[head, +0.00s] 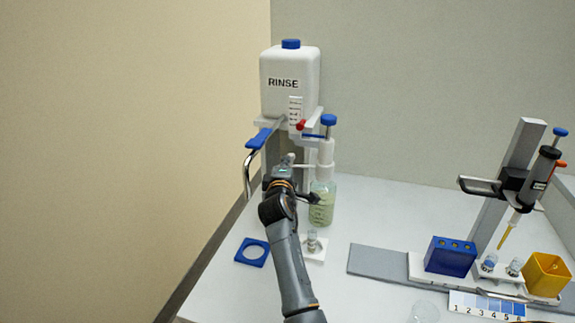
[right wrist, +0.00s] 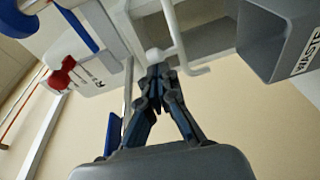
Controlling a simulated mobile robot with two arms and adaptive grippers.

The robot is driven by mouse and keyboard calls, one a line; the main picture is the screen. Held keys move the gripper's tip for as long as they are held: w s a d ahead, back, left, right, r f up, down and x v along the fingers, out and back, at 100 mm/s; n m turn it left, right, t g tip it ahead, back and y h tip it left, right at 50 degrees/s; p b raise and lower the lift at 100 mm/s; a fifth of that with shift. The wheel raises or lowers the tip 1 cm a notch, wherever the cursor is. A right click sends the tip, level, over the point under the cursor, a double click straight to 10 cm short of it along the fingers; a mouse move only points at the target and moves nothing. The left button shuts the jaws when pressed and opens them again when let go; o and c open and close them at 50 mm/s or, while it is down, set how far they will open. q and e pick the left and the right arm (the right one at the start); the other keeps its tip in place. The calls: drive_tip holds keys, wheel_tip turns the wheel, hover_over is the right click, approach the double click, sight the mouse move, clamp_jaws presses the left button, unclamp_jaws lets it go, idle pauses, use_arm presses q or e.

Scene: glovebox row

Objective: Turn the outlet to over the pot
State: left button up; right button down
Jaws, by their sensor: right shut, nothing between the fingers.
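A bottle (head: 322,205) of greenish liquid stands on the bench with a white, blue-capped dispenser (head: 326,150) on top. Its thin white outlet (head: 304,166) points left, towards my right gripper. The small glass pot (head: 312,238) stands on a white holder in front of the bottle, and the outlet is not over it. My right gripper (head: 286,162) is shut and empty at the outlet's left end. In the right wrist view its fingertips (right wrist: 156,74) meet just below a white knob; I cannot tell whether they touch it. A bent white tube (right wrist: 198,70) shows right of them. My left gripper is not in view.
The white RINSE tank (head: 289,85) stands behind, with a blue lever (head: 259,138) and a chrome spout (head: 247,178) close left of my gripper. A pipette stand (head: 510,175) and a blue block (head: 450,255) are at right.

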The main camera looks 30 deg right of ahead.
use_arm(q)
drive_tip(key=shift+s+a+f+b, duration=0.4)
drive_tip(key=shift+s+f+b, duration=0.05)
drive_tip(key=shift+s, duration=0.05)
use_arm(e)
drive_tip(key=shift+w+d+r, duration=0.1)
drive_tip(key=shift+w+d, duration=0.1)
drive_tip(key=shift+w, duration=0.4)
drive_tip(key=shift+w+d+r, duration=0.1)
drive_tip(key=shift+w+d, duration=0.1)
drive_tip(key=shift+w, duration=0.35)
